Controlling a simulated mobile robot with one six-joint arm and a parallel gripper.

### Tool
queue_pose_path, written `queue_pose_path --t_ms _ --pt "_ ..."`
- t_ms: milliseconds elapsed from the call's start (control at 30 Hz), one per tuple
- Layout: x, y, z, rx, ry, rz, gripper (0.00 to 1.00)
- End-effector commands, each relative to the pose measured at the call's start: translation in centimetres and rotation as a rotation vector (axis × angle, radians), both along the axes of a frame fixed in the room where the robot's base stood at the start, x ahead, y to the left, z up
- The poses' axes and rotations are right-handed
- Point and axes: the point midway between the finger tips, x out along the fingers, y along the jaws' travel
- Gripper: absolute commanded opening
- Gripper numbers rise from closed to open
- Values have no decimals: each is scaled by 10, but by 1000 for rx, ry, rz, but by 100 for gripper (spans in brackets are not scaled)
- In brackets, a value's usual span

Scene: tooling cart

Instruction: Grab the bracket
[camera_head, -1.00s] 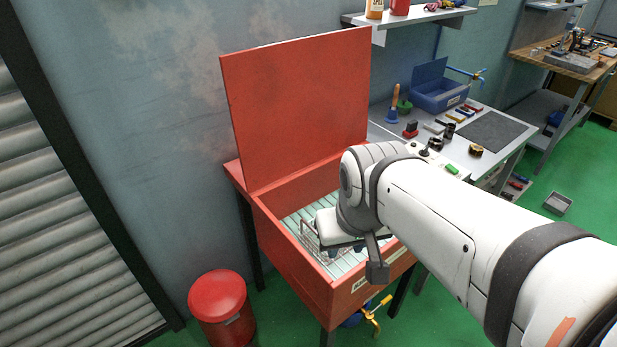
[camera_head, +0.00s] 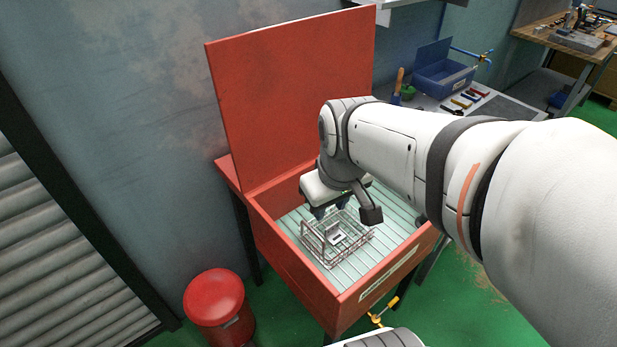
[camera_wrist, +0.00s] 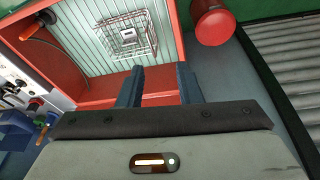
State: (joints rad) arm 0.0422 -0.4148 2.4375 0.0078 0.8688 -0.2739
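The bracket (camera_head: 335,236) is a small grey metal piece lying in a wire basket (camera_head: 362,243) on the slatted floor of the red open-lidded cabinet (camera_head: 290,272). In the wrist view the bracket (camera_wrist: 128,36) shows inside the basket (camera_wrist: 151,45), above and left of the fingers. My gripper (camera_head: 330,208) is above the cabinet's inside, near the basket's back side. In the wrist view its two dark fingers (camera_wrist: 158,70) are apart with nothing between them. The gripper does not appear to touch the basket or the bracket.
The raised red lid (camera_head: 290,95) stands behind the cabinet. The cabinet's walls surround the basket, with bare slats to its right. A red bin (camera_head: 214,298) stands at front left. A workbench with a blue toolbox (camera_head: 443,72) is at the back right.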

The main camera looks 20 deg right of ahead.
Motion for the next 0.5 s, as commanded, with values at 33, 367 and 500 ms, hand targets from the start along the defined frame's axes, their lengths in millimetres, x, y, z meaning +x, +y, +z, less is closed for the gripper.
queue_pose_path --t_ms 33,367,500 --pt "15 -4 -14 -21 22 74 32" --pt "118 -39 -104 -154 124 746 32" --pt "156 -58 -158 -187 157 1039 32"
